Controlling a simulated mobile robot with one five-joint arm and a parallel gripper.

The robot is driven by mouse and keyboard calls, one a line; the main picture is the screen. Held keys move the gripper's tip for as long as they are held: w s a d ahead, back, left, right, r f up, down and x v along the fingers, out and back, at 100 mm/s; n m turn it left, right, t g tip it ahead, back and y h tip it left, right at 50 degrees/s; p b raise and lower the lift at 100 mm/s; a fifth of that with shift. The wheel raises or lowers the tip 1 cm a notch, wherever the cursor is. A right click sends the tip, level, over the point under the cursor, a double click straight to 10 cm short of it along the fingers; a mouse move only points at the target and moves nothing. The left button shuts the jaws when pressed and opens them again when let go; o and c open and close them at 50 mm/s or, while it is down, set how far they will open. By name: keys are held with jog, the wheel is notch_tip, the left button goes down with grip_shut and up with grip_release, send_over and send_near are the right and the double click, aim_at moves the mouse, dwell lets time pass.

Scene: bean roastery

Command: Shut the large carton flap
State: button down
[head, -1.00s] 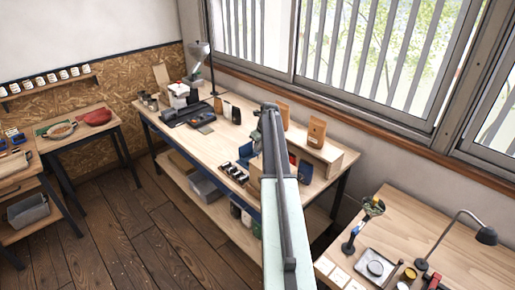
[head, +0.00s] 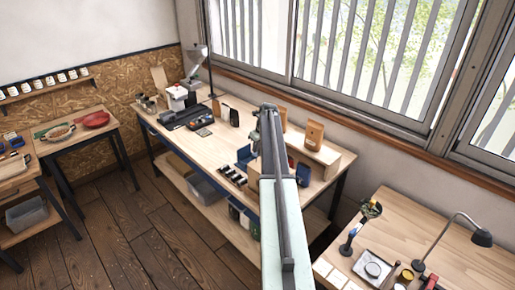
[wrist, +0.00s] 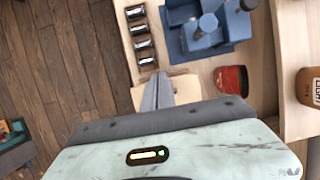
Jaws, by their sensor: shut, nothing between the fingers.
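A tan carton (wrist: 182,86) shows in the wrist view, mostly hidden under my gripper (wrist: 158,82). Its pale surface shows on both sides of the grey fingers. My gripper is shut and empty, over the carton; I cannot tell whether it touches. In the head view, a small part of the carton (head: 256,171) shows left of my arm, near the front edge of the long bench. My arm hides the rest. I cannot make out the large flap or how far it stands open.
Several small dark containers (wrist: 144,42) stand in a row beside the carton. Blue items (wrist: 205,30) and a red pouch (wrist: 231,79) are close by. A brown bag (head: 314,133) stands on a raised shelf (head: 322,153). A side table with a lamp (head: 481,237) is at right.

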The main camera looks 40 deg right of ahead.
jog(key=w+r+p, duration=0.7)
jog(key=r+p, duration=0.4)
jog(key=shift+w+a+r+p, duration=0.15)
jog(key=shift+w+r+p, duration=0.15)
jog(key=shift+w+r, duration=0.05)
